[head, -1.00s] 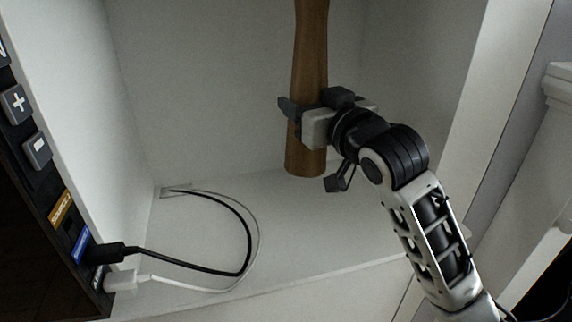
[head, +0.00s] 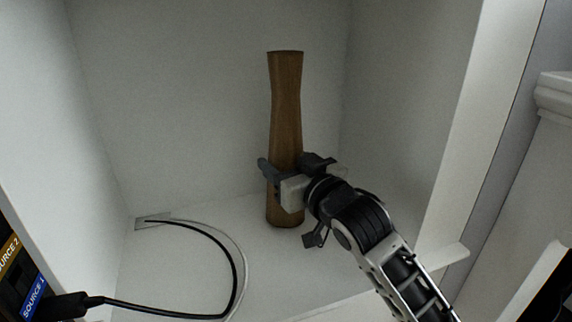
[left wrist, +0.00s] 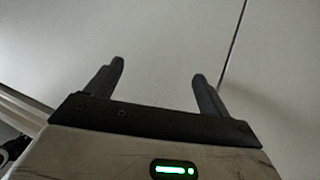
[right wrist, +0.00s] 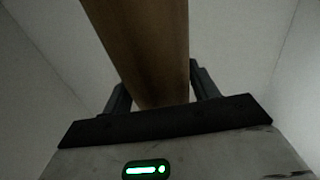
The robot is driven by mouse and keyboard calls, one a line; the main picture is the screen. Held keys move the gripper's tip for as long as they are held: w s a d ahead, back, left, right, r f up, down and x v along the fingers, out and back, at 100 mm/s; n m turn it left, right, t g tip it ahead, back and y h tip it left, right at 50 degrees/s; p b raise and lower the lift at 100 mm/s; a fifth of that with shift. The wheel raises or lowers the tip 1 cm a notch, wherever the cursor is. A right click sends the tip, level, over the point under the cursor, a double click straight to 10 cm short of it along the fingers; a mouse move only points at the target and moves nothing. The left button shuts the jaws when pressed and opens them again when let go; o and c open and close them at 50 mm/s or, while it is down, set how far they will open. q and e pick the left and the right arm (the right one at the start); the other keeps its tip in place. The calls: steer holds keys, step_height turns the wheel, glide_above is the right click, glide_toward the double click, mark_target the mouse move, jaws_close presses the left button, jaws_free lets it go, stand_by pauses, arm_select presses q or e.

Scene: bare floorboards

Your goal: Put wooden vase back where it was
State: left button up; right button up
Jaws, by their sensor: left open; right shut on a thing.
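The wooden vase (head: 286,105) is tall, brown and slim, and stands upright inside a white shelf compartment in the head view. My right gripper (head: 282,180) is shut around its lower part. Its base shows just below the fingers, at the shelf floor; I cannot tell whether it touches. In the right wrist view the vase (right wrist: 145,50) runs up between the two fingers. My left gripper (left wrist: 160,85) is open and empty in the left wrist view, facing a plain pale surface. It is not in the head view.
The white shelf floor (head: 290,270) is clear around the vase.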

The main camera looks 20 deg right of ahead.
steer(key=shift+r, duration=0.1)
steer(key=o, duration=1.5)
steer(key=shift+f, duration=0.2)
steer(key=shift+r, duration=0.15)
steer(key=v, duration=1.2)
